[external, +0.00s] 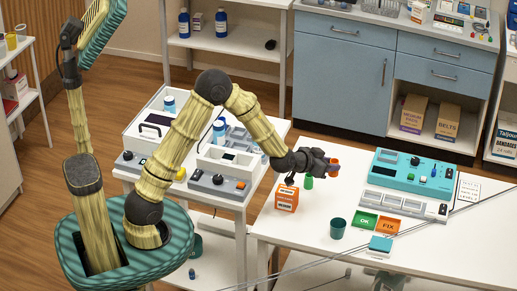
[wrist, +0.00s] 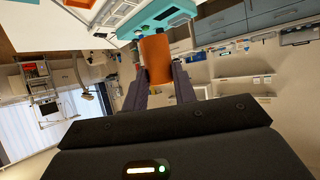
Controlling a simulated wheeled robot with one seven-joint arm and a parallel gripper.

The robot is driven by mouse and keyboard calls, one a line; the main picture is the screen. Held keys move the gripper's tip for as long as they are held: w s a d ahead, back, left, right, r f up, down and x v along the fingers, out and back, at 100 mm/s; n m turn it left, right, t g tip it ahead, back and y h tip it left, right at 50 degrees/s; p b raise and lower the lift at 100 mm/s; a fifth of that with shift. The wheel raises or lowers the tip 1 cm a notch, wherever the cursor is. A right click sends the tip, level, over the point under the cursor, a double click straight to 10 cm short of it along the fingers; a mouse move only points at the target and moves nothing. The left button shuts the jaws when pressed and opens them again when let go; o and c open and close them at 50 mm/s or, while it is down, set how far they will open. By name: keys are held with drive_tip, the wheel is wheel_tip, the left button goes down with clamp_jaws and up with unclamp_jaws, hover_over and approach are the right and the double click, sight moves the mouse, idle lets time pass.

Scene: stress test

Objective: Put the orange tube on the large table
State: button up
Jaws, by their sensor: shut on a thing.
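The orange tube (wrist: 156,60) is between the fingers of my gripper (wrist: 160,80) in the wrist view, and the fingers are shut on it. In the external view, my gripper (external: 327,163) is over the left part of the large white table (external: 302,228). The orange tube (external: 334,167) shows there as a small orange patch at the gripper's tip. It appears to be above the tabletop; the exact height is hard to tell.
An orange-and-white box (external: 287,198) and a small green item (external: 308,183) stand beneath my gripper. A dark green cup (external: 338,229), OK tray (external: 364,220), FIX tray (external: 388,226) and teal device (external: 408,170) are on the table. Its front left is bare.

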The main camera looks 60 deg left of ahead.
drive_tip(key=shift+s+d+r+n+y, duration=0.65)
drive_tip(key=shift+s+r+n+y, duration=0.7)
drive_tip(key=shift+s+r, duration=1.85)
wheel_tip(320, 180, down, 15)
drive_tip(key=s, duration=0.1)
drive_tip(key=shift+g+p, duration=0.3)
drive_tip(key=shift+p, duration=0.1)
drive_tip(key=shift+s+a, duration=0.1)
drive_tip(key=shift+f, duration=2.85)
drive_tip(key=shift+f, duration=0.1)
drive_tip(key=shift+f+p, duration=0.5)
drive_tip(key=shift+f, duration=1.5)
